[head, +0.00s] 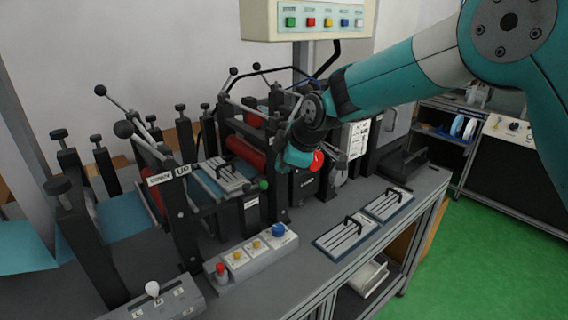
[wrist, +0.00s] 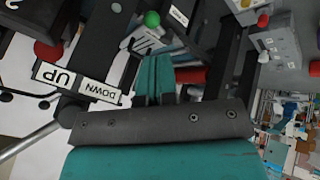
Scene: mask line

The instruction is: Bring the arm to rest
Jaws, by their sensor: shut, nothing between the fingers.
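My arm reaches in from the upper right of the head view, teal and grey. My gripper (head: 298,158) hangs over the mask line machine, beside its red roller (head: 246,152). In the wrist view the teal fingers of my gripper (wrist: 154,75) are together with nothing between them. The UP/DOWN label (wrist: 75,82) of the machine shows to their left, and a green knob (wrist: 152,19) lies just beyond them. In the head view the arm partly hides the machine behind it.
A button box (head: 250,254) stands at the bench front. Two plates with black handles (head: 347,236) (head: 388,204) lie on the grey bench right of it. A control panel (head: 308,20) hangs above. Levers with black balls (head: 124,129) stick up at left. Green floor (head: 480,255) is clear at right.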

